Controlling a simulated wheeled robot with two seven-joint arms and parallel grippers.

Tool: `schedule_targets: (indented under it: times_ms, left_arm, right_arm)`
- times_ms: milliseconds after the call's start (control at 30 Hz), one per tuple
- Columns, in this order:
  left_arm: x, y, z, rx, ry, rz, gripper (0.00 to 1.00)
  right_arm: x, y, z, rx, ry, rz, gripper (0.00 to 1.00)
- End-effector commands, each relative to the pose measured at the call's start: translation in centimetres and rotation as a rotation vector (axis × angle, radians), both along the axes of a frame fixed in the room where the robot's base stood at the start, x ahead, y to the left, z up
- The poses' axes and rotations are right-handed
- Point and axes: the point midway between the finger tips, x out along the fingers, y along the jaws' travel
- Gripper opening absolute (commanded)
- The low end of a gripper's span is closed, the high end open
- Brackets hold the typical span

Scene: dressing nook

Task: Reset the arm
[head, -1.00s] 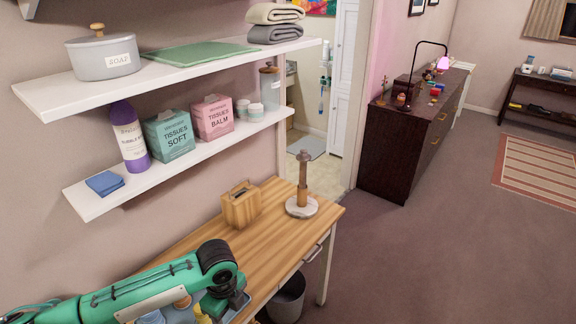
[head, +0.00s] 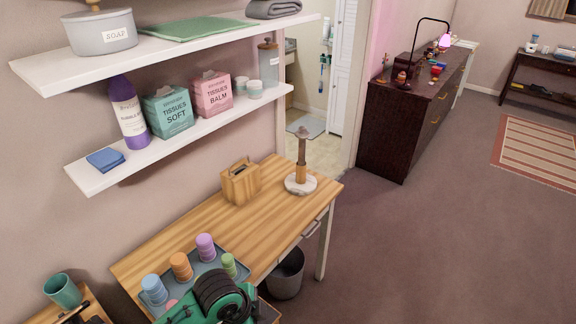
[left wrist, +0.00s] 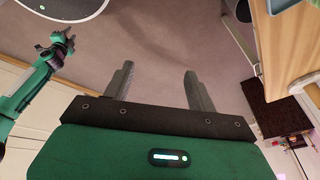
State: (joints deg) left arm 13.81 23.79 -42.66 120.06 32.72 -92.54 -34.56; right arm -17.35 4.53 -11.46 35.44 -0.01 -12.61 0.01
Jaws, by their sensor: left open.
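My left arm's green and black link shows at the bottom of the head view, in front of the desk's tray. My left gripper (left wrist: 158,85) shows in the left wrist view with its two dark fingers wide apart and nothing between them. Its fingers point over the floor, beside a wooden surface (left wrist: 288,50). Another green arm of mine reaches in at the left of that view, with its gripper (left wrist: 62,42) small at the top. I cannot tell whether that gripper is open or shut.
The wooden desk (head: 215,225) holds a wooden box (head: 241,184), an upright holder (head: 301,165) and a tray (head: 238,267) with several coloured stacked pieces. White shelves (head: 195,135) with toiletries hang above. A bin (head: 286,275) stands underneath. The floor at right is clear.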

Motion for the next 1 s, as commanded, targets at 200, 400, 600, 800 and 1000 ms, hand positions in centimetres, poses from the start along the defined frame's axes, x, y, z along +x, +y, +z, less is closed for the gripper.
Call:
schedule_targets:
  times_ms: [200, 400, 600, 800, 1000]
  left_arm:
    - [-3.0, 1.2, -0.2, -0.107, 0.033, 0.333, 0.57]
    - [-5.8, 4.8, -0.7, -0.151, 0.065, 0.675, 0.57]
    - [-9.0, 9.4, -1.3, -0.141, 0.086, 0.982, 0.57]
    - [-11.8, 13.0, -1.6, -0.108, 0.089, 1.190, 0.57]
    - [-14.6, 16.2, -1.7, -0.065, 0.084, 1.359, 0.57]
  right_arm:
    - [0.2, -0.3, 0.0, -0.003, -0.002, 0.001, 0.33]
    - [0.3, -0.3, 0.0, -0.003, -0.004, 0.001, 0.33]
    - [0.4, -0.3, 0.0, -0.003, -0.005, 0.001, 0.33]
    - [0.4, -0.2, 0.0, -0.002, -0.005, 0.001, 0.33]
    - [0.4, 0.0, 0.0, 0.000, -0.005, 0.000, 0.33]
